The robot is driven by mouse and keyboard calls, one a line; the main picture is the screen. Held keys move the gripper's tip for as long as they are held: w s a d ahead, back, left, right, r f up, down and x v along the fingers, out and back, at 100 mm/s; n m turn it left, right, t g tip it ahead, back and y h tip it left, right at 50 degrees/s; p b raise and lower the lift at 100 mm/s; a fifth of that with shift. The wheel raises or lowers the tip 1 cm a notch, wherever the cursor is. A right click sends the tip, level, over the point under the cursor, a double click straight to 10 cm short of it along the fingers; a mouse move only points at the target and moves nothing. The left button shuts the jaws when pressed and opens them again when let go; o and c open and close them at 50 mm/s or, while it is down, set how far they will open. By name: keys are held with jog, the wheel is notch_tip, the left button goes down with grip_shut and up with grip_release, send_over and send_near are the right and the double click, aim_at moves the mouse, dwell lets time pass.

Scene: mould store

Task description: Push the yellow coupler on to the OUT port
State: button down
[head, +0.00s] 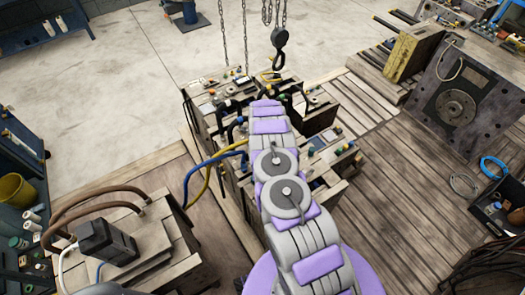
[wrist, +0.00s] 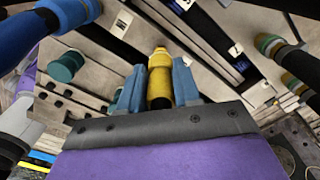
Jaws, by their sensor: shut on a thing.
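My gripper (wrist: 157,76) shows in the wrist view with its two blue fingers closed around the yellow coupler (wrist: 160,62). The coupler stands up between the fingers, its narrower end pointing away from the palm. Beyond it lies a pale surface with dark slots and small white labels. The labels are too small to read, so I cannot tell which fitting is the OUT port or whether the coupler touches one. In the head view my arm reaches over the mould block (head: 330,105) and hides the gripper and coupler.
In the wrist view a teal cap (wrist: 66,66) is left of the coupler, and a thick blue hose end (wrist: 45,25) crosses the upper left. In the head view, blue (head: 200,168) and yellow hoses run left of my arm. A chain hook (head: 279,38) hangs behind the block.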

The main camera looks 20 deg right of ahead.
jog(key=shift+f+b, duration=0.35)
jog(key=shift+f, duration=0.95)
dwell(1.4)
jog(key=c, duration=0.7)
grip_release()
notch_tip(320, 180, up, 17)
jog(key=p, duration=0.3)
jog(key=shift+r, duration=0.1)
